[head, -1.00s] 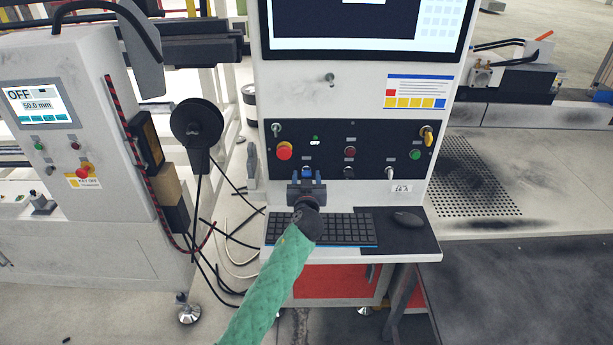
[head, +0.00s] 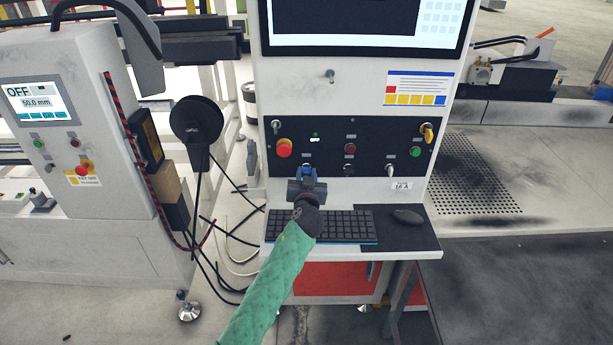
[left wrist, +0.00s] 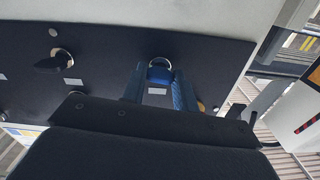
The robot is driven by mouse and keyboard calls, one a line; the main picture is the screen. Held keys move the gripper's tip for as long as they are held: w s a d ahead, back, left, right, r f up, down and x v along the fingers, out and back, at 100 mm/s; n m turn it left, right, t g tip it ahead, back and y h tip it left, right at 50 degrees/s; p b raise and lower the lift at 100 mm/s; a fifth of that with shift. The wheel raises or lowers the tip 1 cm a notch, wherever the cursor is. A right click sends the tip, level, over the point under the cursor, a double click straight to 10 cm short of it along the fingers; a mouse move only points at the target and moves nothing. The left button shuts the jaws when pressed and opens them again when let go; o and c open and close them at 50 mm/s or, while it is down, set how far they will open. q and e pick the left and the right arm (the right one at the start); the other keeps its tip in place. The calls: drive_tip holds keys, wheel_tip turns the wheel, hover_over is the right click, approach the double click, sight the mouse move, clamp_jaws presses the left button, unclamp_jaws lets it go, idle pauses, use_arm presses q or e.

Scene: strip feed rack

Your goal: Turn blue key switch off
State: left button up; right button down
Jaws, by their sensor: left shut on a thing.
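The black control panel (head: 380,150) stands in front of me below the screen. The blue key switch (left wrist: 160,74) sits low on the panel, with a metal ring around its base. It shows between the two blue fingers of my left gripper (left wrist: 160,90) in the left wrist view. In the head view my left gripper (head: 307,176) is at the panel's lower edge, shut on the switch, and hides most of it. The exact turn of the key cannot be told. My right gripper is not in view.
A red emergency stop (head: 284,148) is just up and left of the gripper. A dark red button (head: 350,149), a green button (head: 415,152) and a yellow key switch (head: 427,133) lie to the right. A keyboard (head: 345,227) and mouse (head: 407,217) are on the shelf below.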

use_arm(q)
drive_tip(key=m, duration=0.2)
drive_tip(key=shift+m, duration=2.1)
drive_tip(key=m, duration=0.2)
drive_tip(key=shift+r+m+p, duration=0.1)
drive_tip(key=shift+m+p, duration=0.2)
drive_tip(key=shift+m, duration=0.1)
drive_tip(key=shift+m+p, duration=0.3)
drive_tip(key=shift+m, duration=0.6)
drive_tip(key=m+p, duration=0.1)
drive_tip(key=m, duration=0.1)
drive_tip(key=shift+m, duration=0.3)
drive_tip(key=shift+m+p, duration=0.4)
drive_tip(key=shift+m, duration=1.2)
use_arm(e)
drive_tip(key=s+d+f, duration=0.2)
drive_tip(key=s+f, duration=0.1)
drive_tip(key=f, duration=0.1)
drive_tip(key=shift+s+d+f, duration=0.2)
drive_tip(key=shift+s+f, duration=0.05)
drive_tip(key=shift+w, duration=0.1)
